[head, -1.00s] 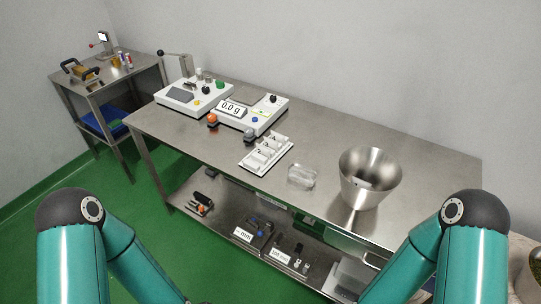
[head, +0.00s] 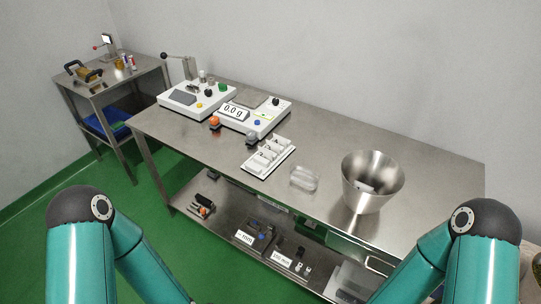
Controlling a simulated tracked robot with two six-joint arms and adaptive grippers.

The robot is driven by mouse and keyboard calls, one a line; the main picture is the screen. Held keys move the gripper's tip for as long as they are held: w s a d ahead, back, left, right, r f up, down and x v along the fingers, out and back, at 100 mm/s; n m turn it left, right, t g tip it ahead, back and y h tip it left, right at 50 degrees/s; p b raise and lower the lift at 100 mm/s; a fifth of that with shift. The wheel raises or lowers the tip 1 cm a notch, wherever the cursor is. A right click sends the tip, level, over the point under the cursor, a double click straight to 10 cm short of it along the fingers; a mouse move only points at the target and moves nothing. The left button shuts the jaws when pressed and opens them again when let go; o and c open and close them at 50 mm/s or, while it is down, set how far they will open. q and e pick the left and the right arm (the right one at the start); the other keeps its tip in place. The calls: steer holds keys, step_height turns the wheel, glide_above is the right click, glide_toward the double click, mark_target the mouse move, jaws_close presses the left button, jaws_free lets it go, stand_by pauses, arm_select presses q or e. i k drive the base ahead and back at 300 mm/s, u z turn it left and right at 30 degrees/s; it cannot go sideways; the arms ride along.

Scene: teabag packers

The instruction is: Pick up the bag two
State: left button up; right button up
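A white tray (head: 269,170) with several slots stands near the front edge of the steel table. Small pale items lie in it, too small to tell whether they are bags or which is bag two. A clear container (head: 305,179) lies between the tray and the bowl. My two teal arms show at the lower left and lower right. Both grippers are outside the picture.
A scale (head: 262,122) reading 0.0 g and a sealing-type device (head: 191,101) stand at the table's back left. The lower shelf (head: 224,222) holds tools and labelled parts. A side table (head: 86,88) stands at the far left. The table's back right is clear.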

mark_target(265, 153)
steer(key=z, duration=0.45)
steer(key=i, duration=0.25)
steer(key=z, duration=2.5)
steer(key=k, duration=1.55)
steer(key=u, duration=1.35)
steer(key=i, duration=1.05)
steer(key=u, duration=0.05)
